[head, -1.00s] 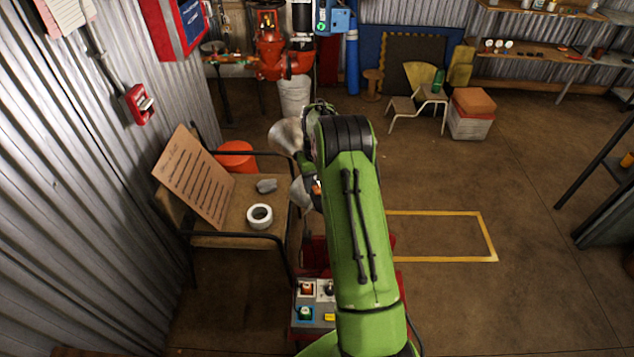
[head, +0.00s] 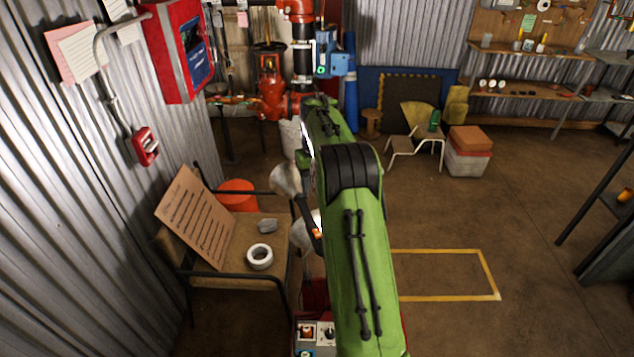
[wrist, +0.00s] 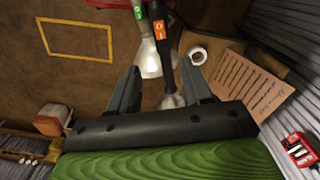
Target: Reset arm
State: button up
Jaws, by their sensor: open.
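My green arm (head: 352,250) reaches forward and up through the middle of the head view. Its far end is near the red and blue pipework, and my gripper is hard to make out there. In the wrist view my gripper (wrist: 157,88) is open, with its two dark fingers spread apart and nothing held between them. Beyond the fingers are pale cone-shaped heads, one on a black handle with an orange label (wrist: 159,30). Part of these cones is hidden behind my arm in the head view.
A chair (head: 245,226) at left holds a printed board (head: 196,217), a white tape roll (head: 260,257) and a grey lump. Red valve pipework (head: 272,90) stands at the back. A red wall box (head: 183,50) hangs at left. Floor right of my arm is clear around a yellow outline (head: 445,298).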

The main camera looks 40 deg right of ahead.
jog(key=shift+r, duration=0.1)
dwell(0.4)
jog(key=s+a+r+n+t, duration=0.2)
jog(key=s+a+r+t, duration=0.1)
jog(key=s+a+r, duration=1)
jog(key=s+a+f+t, duration=0.1)
jog(key=s+a, duration=0.4)
jog(key=s, duration=0.3)
jog(key=s+a+f+n+t, duration=0.1)
jog(key=s+a, duration=0.4)
jog(key=s, duration=0.3)
jog(key=shift+s+f+t, duration=0.3)
jog(key=shift+f, duration=0.1)
jog(key=shift+d, duration=0.1)
dwell(2.1)
